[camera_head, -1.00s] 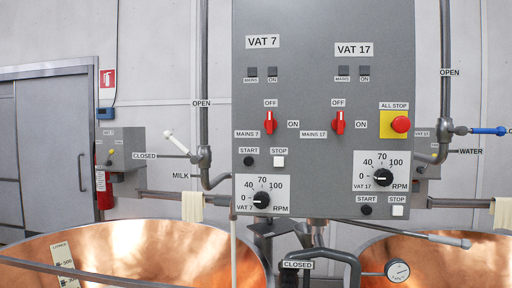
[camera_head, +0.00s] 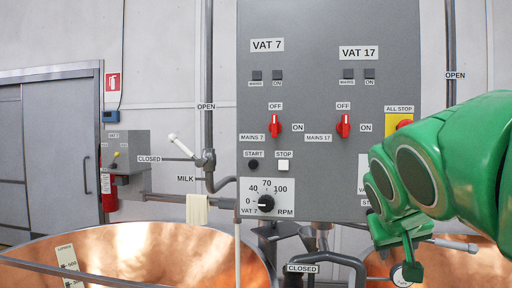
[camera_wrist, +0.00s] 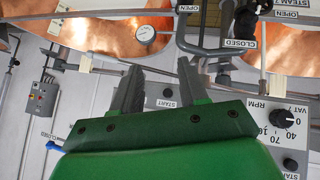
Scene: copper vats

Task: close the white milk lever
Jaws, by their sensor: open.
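The white milk lever (camera_head: 181,146) sits on a grey valve (camera_head: 207,160) on the vertical pipe left of the control panel, in the head view. It slants up and to the left from the valve, between the OPEN label (camera_head: 206,106) above and the CLOSED label (camera_head: 149,159) at left. The MILK label (camera_head: 186,179) is below. My gripper (camera_wrist: 158,70) is open and empty in the wrist view, its two grey fingers apart. In the head view my green arm is at the right, well away from the lever. The lever is not seen in the wrist view.
The grey control panel (camera_head: 325,60) with red switches and knobs stands between my arm and the lever. Copper vats (camera_head: 130,247) lie below. A curved handle (camera_head: 335,257) rises at the bottom centre.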

